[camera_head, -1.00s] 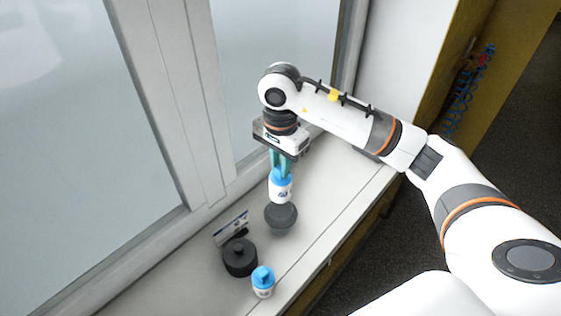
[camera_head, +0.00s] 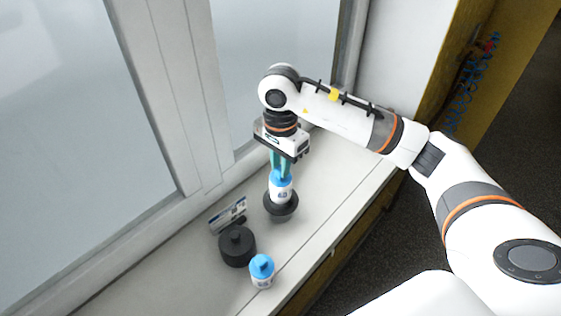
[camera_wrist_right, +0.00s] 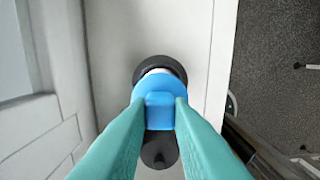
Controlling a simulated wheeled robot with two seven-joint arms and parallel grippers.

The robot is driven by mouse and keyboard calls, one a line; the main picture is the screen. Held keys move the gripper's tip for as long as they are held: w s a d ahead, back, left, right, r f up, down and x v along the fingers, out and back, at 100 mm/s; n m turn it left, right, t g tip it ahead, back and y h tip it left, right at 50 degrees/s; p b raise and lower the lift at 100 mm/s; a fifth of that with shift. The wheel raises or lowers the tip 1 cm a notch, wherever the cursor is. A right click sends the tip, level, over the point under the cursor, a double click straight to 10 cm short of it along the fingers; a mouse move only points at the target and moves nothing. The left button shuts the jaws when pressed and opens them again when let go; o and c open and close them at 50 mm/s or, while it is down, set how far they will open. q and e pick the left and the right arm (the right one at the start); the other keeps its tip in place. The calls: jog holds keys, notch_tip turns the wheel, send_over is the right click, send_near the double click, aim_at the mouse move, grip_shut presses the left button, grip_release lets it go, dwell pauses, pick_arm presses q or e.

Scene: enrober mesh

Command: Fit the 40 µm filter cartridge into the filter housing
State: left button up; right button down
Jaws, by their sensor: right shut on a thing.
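My right gripper (camera_head: 281,178) points down and is shut on the blue cap of a white filter cartridge (camera_head: 281,195). The cartridge is upright, and its label is too small to read surely. Its lower end is at the mouth of the dark round filter housing (camera_head: 281,212); I cannot tell how deep it sits. In the right wrist view the teal fingers (camera_wrist_right: 160,115) grip the blue cap (camera_wrist_right: 159,99), with the black housing rim (camera_wrist_right: 160,63) around its far side. A second blue-capped cartridge (camera_head: 262,272) stands on the ledge. My left gripper is out of view.
A black round lid-like part (camera_head: 237,247) with a knob sits on the ledge (camera_head: 325,195), left of the second cartridge. A small printed card (camera_head: 228,215) stands behind it. Window frames (camera_head: 165,100) border the ledge on the left; its front edge drops to dark floor.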

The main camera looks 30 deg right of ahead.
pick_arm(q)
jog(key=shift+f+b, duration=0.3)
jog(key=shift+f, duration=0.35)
pick_arm(e)
jog(key=shift+f, duration=0.65)
jog(key=c, duration=1.2)
grip_release()
jog(key=shift+c, duration=0.2)
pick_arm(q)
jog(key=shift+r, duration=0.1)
pick_arm(e)
jog(key=shift+r, duration=0.1)
notch_tip(320, 180, up, 7)
jog(key=p, duration=0.3)
jog(key=shift+p, duration=0.3)
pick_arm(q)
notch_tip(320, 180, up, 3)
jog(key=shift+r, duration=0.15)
